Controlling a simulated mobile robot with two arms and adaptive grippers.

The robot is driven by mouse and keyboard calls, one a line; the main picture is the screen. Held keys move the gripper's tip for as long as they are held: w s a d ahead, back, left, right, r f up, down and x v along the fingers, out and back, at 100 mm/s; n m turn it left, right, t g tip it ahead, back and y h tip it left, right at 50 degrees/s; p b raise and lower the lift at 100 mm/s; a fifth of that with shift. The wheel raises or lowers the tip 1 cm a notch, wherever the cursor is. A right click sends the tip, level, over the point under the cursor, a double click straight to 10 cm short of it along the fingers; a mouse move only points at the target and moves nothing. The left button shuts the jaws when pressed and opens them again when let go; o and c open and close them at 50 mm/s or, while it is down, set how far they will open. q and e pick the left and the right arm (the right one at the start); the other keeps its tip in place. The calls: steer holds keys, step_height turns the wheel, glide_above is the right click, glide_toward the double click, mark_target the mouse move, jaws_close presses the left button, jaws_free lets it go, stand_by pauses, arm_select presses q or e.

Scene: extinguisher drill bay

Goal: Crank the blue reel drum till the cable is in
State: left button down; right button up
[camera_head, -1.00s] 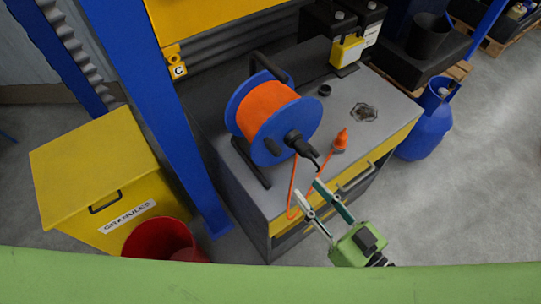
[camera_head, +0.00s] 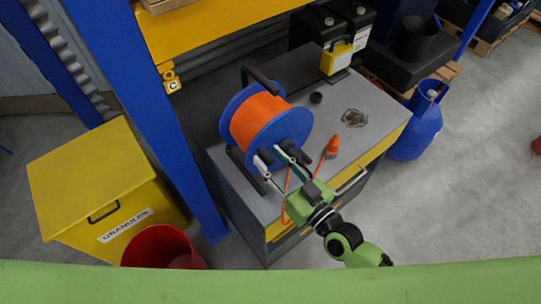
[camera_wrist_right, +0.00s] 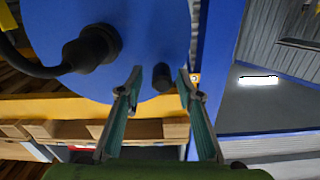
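The blue reel drum (camera_head: 292,124) with orange cable (camera_head: 256,118) stands on the grey cabinet top. A loose length of cable (camera_head: 285,215) hangs over the cabinet's front edge, near an orange plug (camera_head: 332,146). My right gripper (camera_head: 275,155) is at the drum's front face. In the right wrist view, its open fingers (camera_wrist_right: 160,75) point at the blue disc, with a dark knob (camera_wrist_right: 162,77) between the tips. I see no finger clearly touching the knob. My left gripper is not in view.
A blue upright (camera_head: 150,110) stands close left. A yellow granules bin (camera_head: 95,185) and red bucket (camera_head: 160,247) are lower left.

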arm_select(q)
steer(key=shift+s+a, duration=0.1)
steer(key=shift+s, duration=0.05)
arm_select(e)
steer(key=shift+w+a, duration=0.15)
steer(key=shift+a, duration=0.05)
steer(key=shift+d, duration=0.1)
jaws_close()
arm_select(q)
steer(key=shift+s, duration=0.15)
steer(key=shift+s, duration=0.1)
